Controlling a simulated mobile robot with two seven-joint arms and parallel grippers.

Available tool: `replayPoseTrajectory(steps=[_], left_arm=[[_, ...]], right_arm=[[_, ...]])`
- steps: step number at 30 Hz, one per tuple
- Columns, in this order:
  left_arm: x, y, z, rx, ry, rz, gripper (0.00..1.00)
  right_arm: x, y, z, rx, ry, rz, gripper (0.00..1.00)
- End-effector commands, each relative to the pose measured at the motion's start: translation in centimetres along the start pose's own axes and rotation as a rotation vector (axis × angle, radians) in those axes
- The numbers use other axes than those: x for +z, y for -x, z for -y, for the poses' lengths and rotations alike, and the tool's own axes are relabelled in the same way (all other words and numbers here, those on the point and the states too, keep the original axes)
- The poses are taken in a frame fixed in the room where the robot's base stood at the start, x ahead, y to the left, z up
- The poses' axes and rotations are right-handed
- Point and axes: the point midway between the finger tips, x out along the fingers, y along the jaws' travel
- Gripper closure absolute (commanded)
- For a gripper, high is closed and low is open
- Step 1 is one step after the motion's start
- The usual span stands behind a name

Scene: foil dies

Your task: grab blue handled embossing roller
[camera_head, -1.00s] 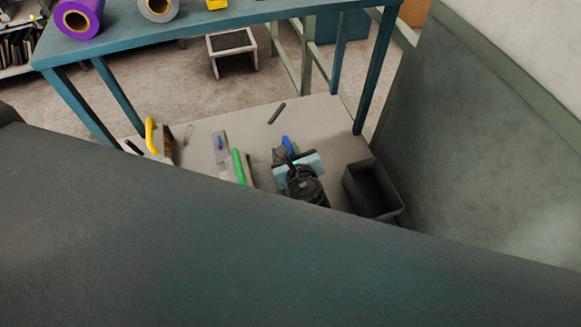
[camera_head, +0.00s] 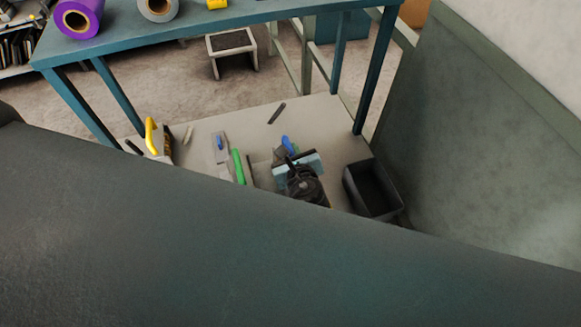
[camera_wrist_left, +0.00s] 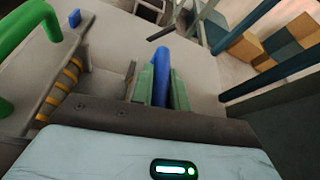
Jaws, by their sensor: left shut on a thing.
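The blue handle of the embossing roller (camera_wrist_left: 161,75) stands between the two green finger pads of my left gripper (camera_wrist_left: 161,92) in the left wrist view. The gripper is shut on this handle. In the head view, the blue handle (camera_head: 288,145) shows just beyond my left gripper (camera_head: 287,154), over the lower shelf. The wrist and gripper body hide the rest of the roller. My right gripper is in neither view.
A tool with a green handle (camera_head: 238,165) and a blue-and-grey tool (camera_head: 220,145) lie left of the gripper. A yellow-handled brush (camera_head: 152,138) is farther left. A black bin (camera_head: 372,190) stands to the right. A dark stick (camera_head: 276,113) lies behind. A dark surface hides the foreground.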

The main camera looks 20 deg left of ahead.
Motion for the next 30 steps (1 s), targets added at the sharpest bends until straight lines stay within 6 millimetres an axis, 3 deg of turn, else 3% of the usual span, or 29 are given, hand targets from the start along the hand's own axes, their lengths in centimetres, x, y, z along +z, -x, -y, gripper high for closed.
replayPoseTrajectory(steps=[14, 30], left_arm=[[0.9, 0.2, 0.3, -0.003, 0.005, 0.009, 1.0], [8.0, 3.1, 1.8, -0.005, 0.009, 0.011, 1.0]], right_arm=[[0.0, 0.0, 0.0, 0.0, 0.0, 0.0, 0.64], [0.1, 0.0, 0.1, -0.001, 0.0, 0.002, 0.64]])
